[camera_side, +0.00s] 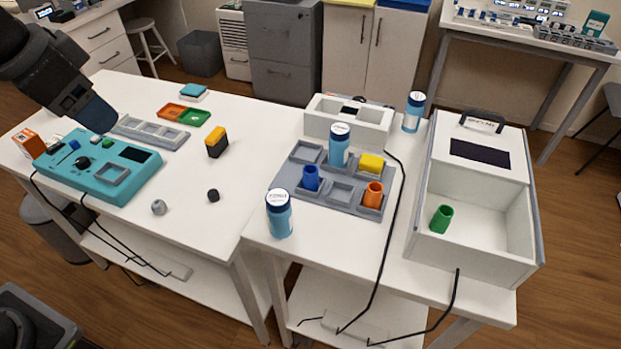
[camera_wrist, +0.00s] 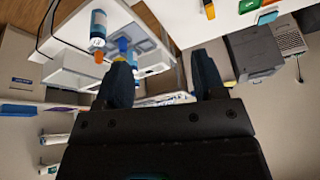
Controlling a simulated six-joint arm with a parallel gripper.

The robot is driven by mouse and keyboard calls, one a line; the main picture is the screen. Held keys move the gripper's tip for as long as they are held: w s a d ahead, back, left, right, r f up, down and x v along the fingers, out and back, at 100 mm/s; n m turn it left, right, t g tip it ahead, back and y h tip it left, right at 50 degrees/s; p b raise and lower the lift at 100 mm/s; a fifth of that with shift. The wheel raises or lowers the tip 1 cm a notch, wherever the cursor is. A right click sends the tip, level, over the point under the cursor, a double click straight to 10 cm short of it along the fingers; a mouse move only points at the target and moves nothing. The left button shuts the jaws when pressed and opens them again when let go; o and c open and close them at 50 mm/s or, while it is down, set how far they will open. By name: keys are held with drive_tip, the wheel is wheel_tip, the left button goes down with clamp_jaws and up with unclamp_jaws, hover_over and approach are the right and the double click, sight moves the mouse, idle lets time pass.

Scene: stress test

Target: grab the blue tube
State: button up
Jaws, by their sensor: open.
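The blue tube (camera_side: 311,178) stands upright in a compartment of the grey tray (camera_side: 341,206) on the right-hand table. A small blue shape that looks like it (camera_wrist: 123,45) shows in the wrist view, just beyond the left finger. My gripper (camera_side: 98,122) is at the far left in the side view, above the teal device and well away from the tube. In the wrist view my gripper (camera_wrist: 160,68) has its two dark fingers wide apart with nothing between them. The side view does not show the fingers separately.
The tray also holds a yellow block (camera_side: 371,164), an orange tube (camera_side: 373,194) and a bottle (camera_side: 340,146). Another bottle (camera_side: 279,213) stands in front. A white bin (camera_side: 478,255) holds a green tube (camera_side: 441,219). The teal device (camera_side: 118,158) lies below my gripper.

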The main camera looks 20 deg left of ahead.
drive_tip(key=w+d+m+g, duration=0.1)
drive_tip(key=w+d+m, duration=0.25)
drive_tip(key=w, duration=0.35)
drive_tip(key=m+g, duration=0.3)
drive_tip(key=m, duration=0.4)
hover_over(311, 172)
drive_tip(key=s, duration=0.2)
drive_tip(key=shift+n, duration=0.25)
drive_tip(key=f, duration=1.8)
drive_tip(key=shift+w+a+f, duration=0.15)
drive_tip(key=shift+a+f, duration=0.15)
drive_tip(key=shift+f, duration=0.1)
drive_tip(key=shift+w+d+f, duration=0.1)
drive_tip(key=shift+d+f, duration=0.05)
drive_tip(key=shift+f, duration=0.7)
drive_tip(key=shift+w+d+f, duration=0.1)
drive_tip(key=shift+d+f, duration=0.1)
drive_tip(key=shift+f, duration=0.7)
drive_tip(key=shift+w+d+f, duration=0.1)
drive_tip(key=shift+d+f, duration=0.05)
drive_tip(key=shift+f, duration=0.7)
drive_tip(key=shift+c, duration=0.4)
drive_tip(key=c, duration=0.9)
